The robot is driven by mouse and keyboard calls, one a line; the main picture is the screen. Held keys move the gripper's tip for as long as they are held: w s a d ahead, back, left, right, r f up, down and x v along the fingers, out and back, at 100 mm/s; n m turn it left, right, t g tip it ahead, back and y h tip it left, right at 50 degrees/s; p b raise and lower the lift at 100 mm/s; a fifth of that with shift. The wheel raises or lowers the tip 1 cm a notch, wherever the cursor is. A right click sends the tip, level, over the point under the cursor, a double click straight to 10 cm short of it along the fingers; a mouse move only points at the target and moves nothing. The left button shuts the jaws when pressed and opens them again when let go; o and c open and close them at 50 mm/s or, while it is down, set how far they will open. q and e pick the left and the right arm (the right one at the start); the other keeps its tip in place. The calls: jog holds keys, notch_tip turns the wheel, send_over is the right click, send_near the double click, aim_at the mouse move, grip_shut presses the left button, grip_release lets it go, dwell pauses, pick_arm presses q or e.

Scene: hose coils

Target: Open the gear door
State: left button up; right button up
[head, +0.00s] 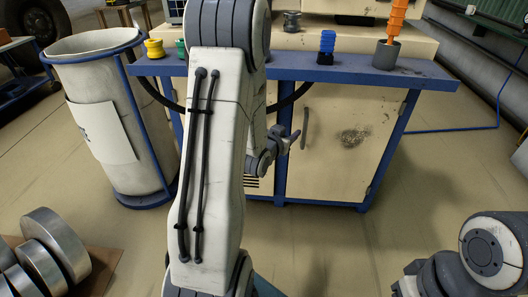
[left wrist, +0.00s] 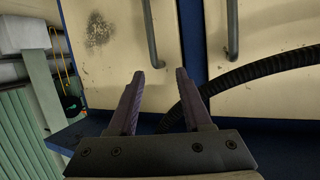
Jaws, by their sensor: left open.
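A cream cabinet door (head: 345,145) with a dark worn patch stands under the blue bench top and looks closed. Its dark bar handle (head: 305,128) is upright near the door's left edge. My left gripper (head: 298,137) is just in front of this handle. In the left wrist view my left gripper (left wrist: 160,76) is open, and the end of the stained door's handle (left wrist: 151,35) shows between and beyond the fingertips; I cannot tell if they touch. A second door's handle (left wrist: 232,28) is to the right there. My right gripper is out of view.
A dark hose (left wrist: 240,72) curves across the second door beside the fingers. Blue, yellow and orange parts stand on the bench top (head: 345,68). A tall white bin (head: 125,130) stands left, and metal discs (head: 55,245) lie front left. Floor right of the cabinet is clear.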

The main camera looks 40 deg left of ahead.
pick_arm(q)
jog(key=s+a+f+n+t+y+b, duration=0.2)
jog(key=s+a+f+t+y+b, duration=0.15)
jog(key=a+f+b, duration=0.55)
jog(key=shift+g, duration=0.35)
jog(key=x, duration=0.3)
jog(key=b+x, duration=0.1)
jog(key=x, duration=0.2)
jog(key=a+r+x, duration=0.1)
jog(key=x, duration=0.3)
jog(key=shift+s, duration=0.2)
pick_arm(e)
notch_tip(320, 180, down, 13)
pick_arm(q)
grip_shut()
jog(key=shift+n, duration=0.3)
